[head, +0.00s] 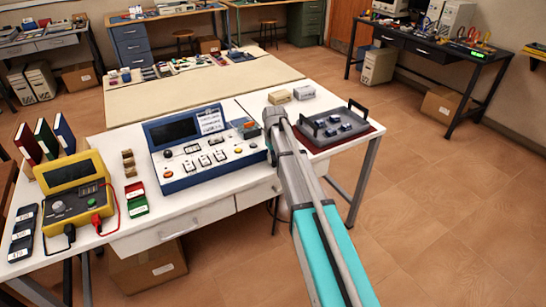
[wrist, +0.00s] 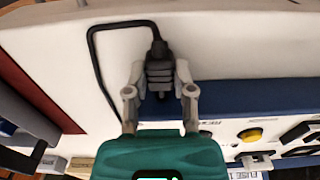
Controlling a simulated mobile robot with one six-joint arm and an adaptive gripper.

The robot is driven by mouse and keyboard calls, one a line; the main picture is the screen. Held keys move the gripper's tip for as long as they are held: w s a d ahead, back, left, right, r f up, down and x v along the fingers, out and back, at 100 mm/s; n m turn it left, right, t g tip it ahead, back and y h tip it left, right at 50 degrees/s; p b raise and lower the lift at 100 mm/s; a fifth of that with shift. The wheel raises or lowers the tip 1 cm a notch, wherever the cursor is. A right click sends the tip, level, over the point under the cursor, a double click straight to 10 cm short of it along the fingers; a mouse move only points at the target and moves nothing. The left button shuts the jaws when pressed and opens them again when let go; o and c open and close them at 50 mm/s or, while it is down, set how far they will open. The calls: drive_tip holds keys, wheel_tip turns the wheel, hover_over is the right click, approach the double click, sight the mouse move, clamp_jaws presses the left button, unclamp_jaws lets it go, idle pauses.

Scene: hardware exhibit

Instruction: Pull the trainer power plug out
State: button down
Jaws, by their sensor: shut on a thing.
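The trainer (head: 178,176) is a blue-framed console with a white panel on the white table in the head view. Part of its blue edge (wrist: 225,92) shows in the wrist view. The black ribbed power plug (wrist: 159,74) stands at that edge, with its black cable (wrist: 92,62) looping left over the white surface. My gripper (wrist: 160,76) is shut on the plug, one finger on each side. Whether the plug is still seated in its socket cannot be told. In the head view my arm hides the plug, and the gripper end shows beside the trainer's right side.
Right of my arm, a grey tray (head: 318,132) with upright handles lies on a dark red mat. Two small boxes (head: 304,92) stand behind it. A yellow meter (head: 76,190) with leads and several coloured books (head: 46,138) are at the left.

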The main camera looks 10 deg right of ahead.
drive_tip(key=shift+c, duration=2.2)
unclamp_jaws()
drive_tip(key=shift+s+d, duration=0.15)
drive_tip(key=shift+s, duration=0.1)
drive_tip(key=shift+w, duration=0.25)
